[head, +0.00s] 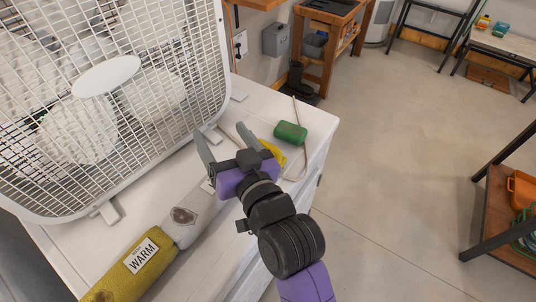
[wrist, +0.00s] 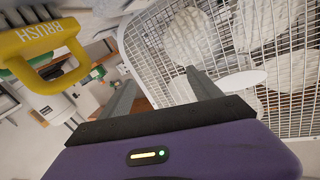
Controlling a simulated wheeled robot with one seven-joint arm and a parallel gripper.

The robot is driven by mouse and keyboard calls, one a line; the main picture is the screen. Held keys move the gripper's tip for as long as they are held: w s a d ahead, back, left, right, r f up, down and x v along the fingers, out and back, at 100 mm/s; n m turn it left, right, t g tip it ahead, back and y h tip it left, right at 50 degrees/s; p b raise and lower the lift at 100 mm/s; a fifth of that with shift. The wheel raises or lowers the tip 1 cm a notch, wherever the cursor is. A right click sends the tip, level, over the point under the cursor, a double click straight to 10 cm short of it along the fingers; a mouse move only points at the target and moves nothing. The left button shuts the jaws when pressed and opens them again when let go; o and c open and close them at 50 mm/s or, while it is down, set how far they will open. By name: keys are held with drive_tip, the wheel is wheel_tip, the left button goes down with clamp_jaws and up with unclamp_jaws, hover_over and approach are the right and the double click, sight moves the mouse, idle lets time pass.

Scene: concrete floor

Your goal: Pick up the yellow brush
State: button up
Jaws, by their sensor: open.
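The yellow brush (head: 272,152) lies on the white cabinet top, partly hidden behind my gripper in the head view. In the wrist view the brush (wrist: 36,36) is at the upper left, with "BRUSH" lettering, a looped yellow handle and a dark part beside it. My gripper (head: 221,130) is open, its two grey fingers pointing toward the fan and apart from each other. In the wrist view the space between the fingertips (wrist: 160,78) holds nothing, and the brush is outside them to the left.
A white box fan (head: 222,60) stands along the left of the cabinet top (head: 318,122). A green block-like object (head: 290,131) with a cord lies near the far edge. Open floor is on the right.

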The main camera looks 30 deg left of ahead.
sight(275, 150)
drive_tip(key=a+r+n+g, duration=0.3)
drive_tip(key=a+n+g, duration=0.15)
drive_tip(key=a, duration=0.35)
wheel_tip(275, 150, down, 4)
drive_tip(key=a+n+g+h+p, duration=0.1)
drive_tip(key=n+g+h+p, duration=0.15)
drive_tip(key=n+h, duration=0.2)
drive_tip(key=w+d+h, duration=0.1)
drive_tip(key=d+h, duration=0.2)
drive_tip(key=d, duration=0.1)
drive_tip(key=w+d+h, duration=0.2)
drive_tip(key=d+h, duration=0.1)
drive_tip(key=d, duration=0.2)
drive_tip(key=w+d+f+h, duration=0.1)
drive_tip(key=d+h, duration=0.3)
drive_tip(key=shift+w+d+g, duration=0.25)
drive_tip(key=shift+w+g, duration=0.05)
drive_tip(key=shift+w, duration=0.05)
drive_tip(key=shift+w+d+f, duration=0.1)
drive_tip(key=shift+d+f, duration=0.05)
drive_tip(key=shift+d, duration=0.1)
drive_tip(key=shift+w+d+f+p, duration=0.15)
drive_tip(key=shift+w+f+p, duration=0.15)
drive_tip(key=shift+f, duration=0.9)
drive_tip(key=shift+w+d+f+p, duration=0.2)
drive_tip(key=shift+f+p, duration=0.1)
drive_tip(key=shift+f, duration=0.95)
drive_tip(key=shift+w+d+f+p, duration=0.1)
drive_tip(key=shift+w+f+p, duration=0.2)
drive_tip(key=shift+f, duration=0.9)
